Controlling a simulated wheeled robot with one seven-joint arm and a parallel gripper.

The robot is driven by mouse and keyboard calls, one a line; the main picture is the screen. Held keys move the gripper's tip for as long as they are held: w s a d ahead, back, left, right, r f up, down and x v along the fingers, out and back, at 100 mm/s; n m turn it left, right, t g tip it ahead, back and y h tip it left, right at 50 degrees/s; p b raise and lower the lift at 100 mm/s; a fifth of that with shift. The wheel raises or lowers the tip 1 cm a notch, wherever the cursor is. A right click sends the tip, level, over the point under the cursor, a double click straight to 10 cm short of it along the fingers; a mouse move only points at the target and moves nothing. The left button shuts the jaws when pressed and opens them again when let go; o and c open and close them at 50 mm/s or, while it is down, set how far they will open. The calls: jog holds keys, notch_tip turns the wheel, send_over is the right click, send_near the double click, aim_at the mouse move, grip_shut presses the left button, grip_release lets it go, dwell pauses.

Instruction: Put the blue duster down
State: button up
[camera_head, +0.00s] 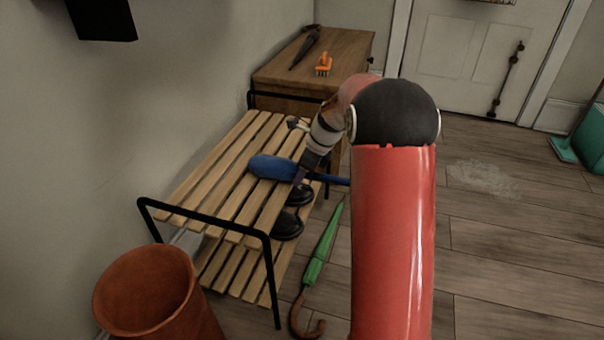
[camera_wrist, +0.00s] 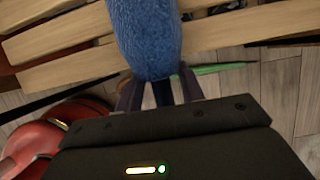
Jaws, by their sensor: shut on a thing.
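My gripper (camera_head: 302,178) is shut on the duster's handle just behind the head, partly hidden by my arm. In the wrist view the blue head (camera_wrist: 145,35) points away from my gripper (camera_wrist: 158,92), over the slats (camera_wrist: 60,45), with the handle between the fingers.
Black shoes (camera_head: 290,224) sit on the rack's lower shelf. A green umbrella (camera_head: 320,255) leans or lies beside the rack. A terracotta pot (camera_head: 150,295) stands in front. A wooden cabinet (camera_head: 345,50) behind bears an orange brush (camera_head: 323,65) and a dark umbrella (camera_head: 305,47). The rack's near slats are clear.

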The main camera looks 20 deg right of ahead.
jog(key=o, duration=1)
